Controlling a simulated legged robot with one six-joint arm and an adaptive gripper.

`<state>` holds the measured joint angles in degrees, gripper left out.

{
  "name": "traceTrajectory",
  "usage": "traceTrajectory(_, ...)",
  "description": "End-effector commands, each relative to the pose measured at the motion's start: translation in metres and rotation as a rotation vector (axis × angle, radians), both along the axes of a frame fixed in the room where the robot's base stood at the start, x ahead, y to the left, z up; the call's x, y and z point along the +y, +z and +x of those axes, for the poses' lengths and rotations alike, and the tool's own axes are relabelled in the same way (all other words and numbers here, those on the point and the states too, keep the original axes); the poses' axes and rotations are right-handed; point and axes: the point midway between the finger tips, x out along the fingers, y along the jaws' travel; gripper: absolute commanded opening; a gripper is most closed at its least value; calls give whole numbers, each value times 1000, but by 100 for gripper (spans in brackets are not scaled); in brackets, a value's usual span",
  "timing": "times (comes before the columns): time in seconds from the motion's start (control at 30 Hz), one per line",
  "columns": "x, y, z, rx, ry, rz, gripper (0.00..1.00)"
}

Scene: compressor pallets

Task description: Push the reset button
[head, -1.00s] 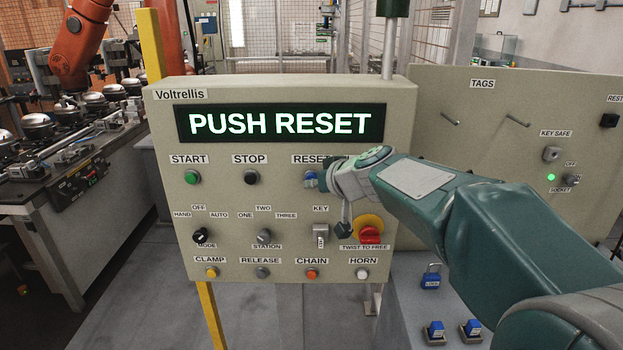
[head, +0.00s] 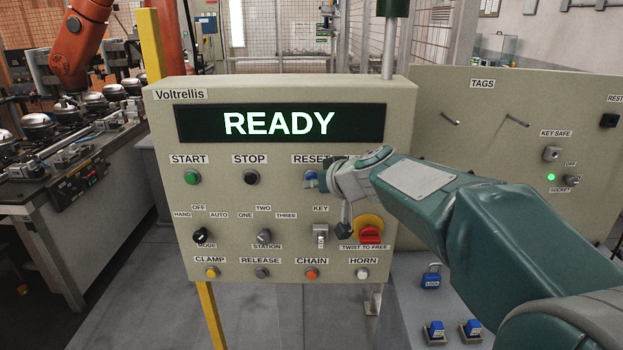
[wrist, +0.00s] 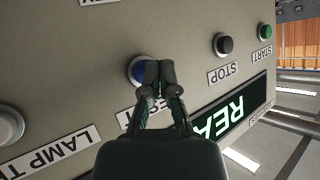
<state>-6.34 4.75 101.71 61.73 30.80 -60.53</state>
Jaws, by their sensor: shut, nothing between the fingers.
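The blue reset button (head: 310,177) sits under the RESET label on the panel (head: 290,205), partly hidden by my gripper. The wrist view shows it as a blue button in a pale ring (wrist: 138,70), rotated in the picture. My gripper (wrist: 160,66) is shut and empty, its fingertips over the right part of the button. They look at or very near its face; I cannot tell whether they press it. In the head view my gripper (head: 324,180) reaches in from the right. The display (head: 279,124) reads READY in white letters.
The black STOP button (head: 251,177) and green START button (head: 192,177) are to the left. A red twist-to-free knob (head: 370,234) and the key switch (head: 320,233) are below my gripper. A tags board (head: 480,130) stands to the right. A lamp test button (wrist: 10,125) shows in the wrist view.

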Motion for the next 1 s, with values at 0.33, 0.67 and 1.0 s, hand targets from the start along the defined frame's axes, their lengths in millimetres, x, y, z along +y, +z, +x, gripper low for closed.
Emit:
traceTrajectory(0.33, 0, 0, -11, 0, 0, 0, 0)
traceTrajectory(0.67, 0, 1, -25, -1, 0, -1, 0)
traceTrajectory(1.0, 1, 1, -55, -1, 2, -1, 0)
